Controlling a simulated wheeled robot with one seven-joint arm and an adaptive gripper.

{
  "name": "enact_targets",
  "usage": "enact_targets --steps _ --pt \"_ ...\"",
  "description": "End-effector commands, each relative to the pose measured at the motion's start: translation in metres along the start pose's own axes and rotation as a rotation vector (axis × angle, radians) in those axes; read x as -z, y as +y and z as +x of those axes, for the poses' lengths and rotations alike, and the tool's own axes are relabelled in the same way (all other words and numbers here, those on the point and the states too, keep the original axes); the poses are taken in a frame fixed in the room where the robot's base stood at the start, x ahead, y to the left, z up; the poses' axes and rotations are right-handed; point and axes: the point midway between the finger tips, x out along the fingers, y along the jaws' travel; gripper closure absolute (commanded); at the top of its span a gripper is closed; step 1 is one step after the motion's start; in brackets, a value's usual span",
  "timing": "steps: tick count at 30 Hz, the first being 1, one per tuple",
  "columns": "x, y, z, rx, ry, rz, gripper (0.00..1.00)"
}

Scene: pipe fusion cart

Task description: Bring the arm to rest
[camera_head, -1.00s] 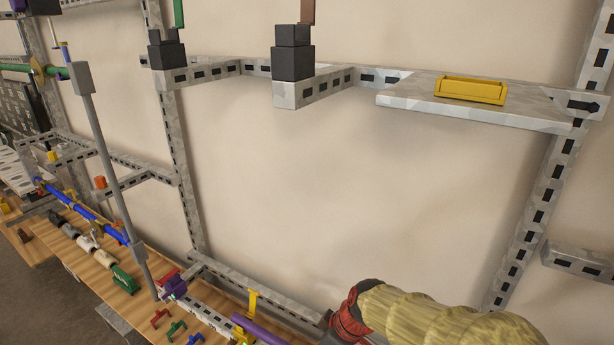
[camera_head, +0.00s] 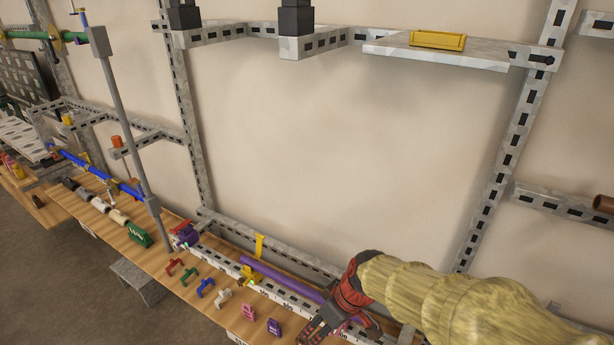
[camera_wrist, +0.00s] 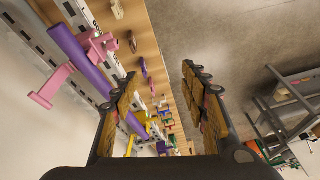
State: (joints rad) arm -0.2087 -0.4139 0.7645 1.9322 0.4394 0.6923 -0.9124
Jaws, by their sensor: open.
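My gripper (camera_head: 322,328) is at the lower middle of the head view, over the front part of the wooden bench. My yellow-sleeved arm reaches to it from the right. In the wrist view my gripper (camera_wrist: 158,90) has its two padded fingers wide apart, with nothing between them. The purple pipe (camera_head: 285,278) lies along the bench rail, behind and left of my gripper. It also shows in the wrist view (camera_wrist: 85,58), left of the fingers, near a pink clamp (camera_wrist: 52,85).
Several coloured clips, such as a red one (camera_head: 174,266) and a blue one (camera_head: 205,288), lie on the bench (camera_head: 160,258). A shelf (camera_head: 440,52) carries a yellow tray (camera_head: 438,40). A grey post (camera_head: 125,120) stands at left.

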Motion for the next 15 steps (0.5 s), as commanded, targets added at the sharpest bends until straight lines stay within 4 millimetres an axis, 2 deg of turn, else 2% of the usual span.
enact_targets --steps 4,8,11,15 --pt "-0.018 -0.007 -0.004 0.003 -0.043 0.111 0.55" --pt "-0.036 -0.012 -0.019 -0.018 -0.070 0.226 0.55" --pt "-0.055 -0.013 -0.038 -0.056 -0.081 0.339 0.55" --pt "-0.096 -0.011 -0.076 -0.163 -0.056 0.541 0.55"
